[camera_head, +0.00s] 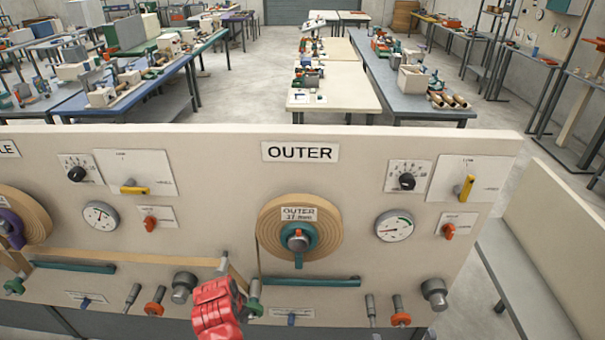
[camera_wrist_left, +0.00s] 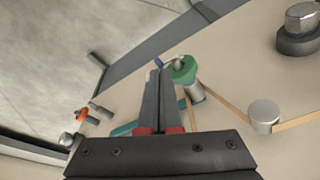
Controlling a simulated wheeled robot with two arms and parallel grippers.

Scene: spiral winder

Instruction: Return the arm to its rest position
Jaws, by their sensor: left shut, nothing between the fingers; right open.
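My left gripper (camera_head: 218,308), with its red body, is low in front of the winder panel (camera_head: 365,170) in the head view. In the left wrist view its two dark fingers (camera_wrist_left: 158,75) are shut together with nothing between them. The fingertips lie beside a green knob (camera_wrist_left: 183,70) in that picture. The green knob also shows just right of the gripper in the head view (camera_head: 254,304). I cannot tell whether they touch. My right gripper is not in view.
The panel carries the OUTER roll (camera_head: 265,228), a gauge (camera_head: 394,225), yellow levers (camera_head: 466,188) and a teal bar (camera_head: 312,282). A tan strip (camera_wrist_left: 294,122) passes a grey roller (camera_wrist_left: 264,112). Knobs stick out along the panel's lower edge. Workbenches (camera_head: 335,90) stand behind the panel.

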